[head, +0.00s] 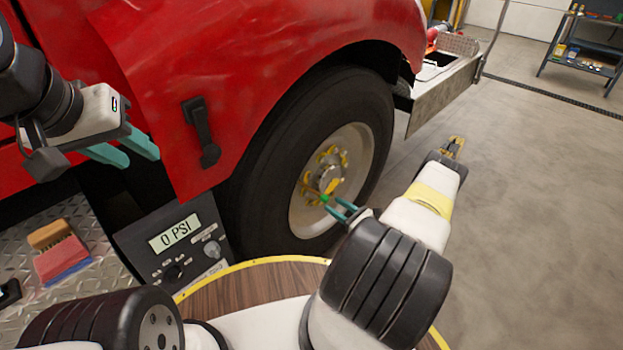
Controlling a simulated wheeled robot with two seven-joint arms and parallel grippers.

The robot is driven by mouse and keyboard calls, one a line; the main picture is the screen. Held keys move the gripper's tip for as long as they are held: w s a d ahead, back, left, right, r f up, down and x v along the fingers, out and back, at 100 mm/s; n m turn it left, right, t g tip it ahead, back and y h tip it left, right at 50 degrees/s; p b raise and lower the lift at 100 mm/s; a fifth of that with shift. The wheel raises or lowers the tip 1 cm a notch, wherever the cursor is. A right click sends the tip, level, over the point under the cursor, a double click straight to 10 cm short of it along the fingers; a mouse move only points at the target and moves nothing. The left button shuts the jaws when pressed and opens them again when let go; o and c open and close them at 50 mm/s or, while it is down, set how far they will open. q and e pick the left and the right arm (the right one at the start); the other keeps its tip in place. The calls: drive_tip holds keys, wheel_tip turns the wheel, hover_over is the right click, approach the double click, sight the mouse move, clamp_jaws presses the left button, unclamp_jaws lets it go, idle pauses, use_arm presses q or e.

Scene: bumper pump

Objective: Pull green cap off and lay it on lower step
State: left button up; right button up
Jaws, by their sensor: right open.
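A small green cap (325,198) shows in the head view in front of the wheel hub (328,178), by the yellow lug parts. My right gripper (341,208) is open, its teal fingers pointing left at the cap. The fingertips are very close to the cap; I cannot tell if they touch it. My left gripper (138,157) is at the upper left in front of the red body, its teal fingers apart and empty, far from the cap. A diamond-plate step (22,232) is at the lower left.
A brush with red and blue parts (62,260) lies on the diamond plate. A gauge box reading 0 PSI (175,242) stands between the plate and the tire (262,170). A black latch (200,130) hangs on the red body. Open floor (530,200) lies to the right.

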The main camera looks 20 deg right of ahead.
sight(328, 201)
drive_tip(key=shift+x, duration=2.05)
clamp_jaws()
drive_tip(key=shift+s+d, duration=0.1)
drive_tip(key=shift+s, duration=0.05)
idle(0.8)
drive_tip(key=shift+v, duration=2.8)
